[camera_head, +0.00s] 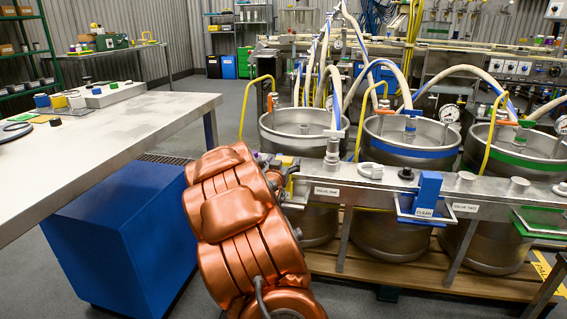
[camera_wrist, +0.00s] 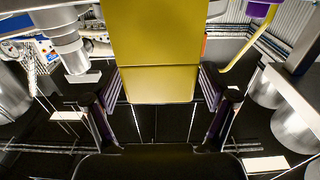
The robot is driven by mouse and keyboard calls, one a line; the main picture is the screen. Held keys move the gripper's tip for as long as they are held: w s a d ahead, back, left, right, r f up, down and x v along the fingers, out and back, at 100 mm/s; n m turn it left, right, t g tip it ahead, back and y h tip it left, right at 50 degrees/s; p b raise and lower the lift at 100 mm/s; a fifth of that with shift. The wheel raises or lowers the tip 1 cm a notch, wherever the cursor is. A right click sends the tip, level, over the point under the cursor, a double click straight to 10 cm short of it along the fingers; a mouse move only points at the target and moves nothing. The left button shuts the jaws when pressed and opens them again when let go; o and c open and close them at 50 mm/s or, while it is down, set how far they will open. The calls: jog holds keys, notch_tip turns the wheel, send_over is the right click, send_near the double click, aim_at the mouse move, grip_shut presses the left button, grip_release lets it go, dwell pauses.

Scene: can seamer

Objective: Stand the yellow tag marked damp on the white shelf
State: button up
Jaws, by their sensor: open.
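A yellow tag-like piece (camera_wrist: 155,83) fills the top middle of the wrist view, with a flat upper face and a lower lip. No marking on it is legible. My gripper (camera_wrist: 158,95) is open, with one finger on each side of the piece and visible gaps between. In the head view a small yellow piece (camera_head: 286,160) shows at the left end of the metal rail, beside my copper arm; my gripper is mostly hidden there. A low white slab (camera_head: 112,93) lies on the table at left; I cannot tell whether it is the white shelf.
The metal table (camera_head: 130,115) holds small blue, yellow and black items near its far left. A blue cabinet (camera_head: 120,235) stands below. Steel vats (camera_head: 410,150) with hoses stand behind the rail (camera_head: 390,187), which carries a blue holder (camera_head: 427,190). The table's near part is clear.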

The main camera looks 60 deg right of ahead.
jog(key=shift+s+a+r, duration=0.15)
jog(key=shift+a, duration=0.35)
jog(key=b+v, duration=0.1)
jog(key=v, duration=1)
jog(key=shift+b, duration=0.35)
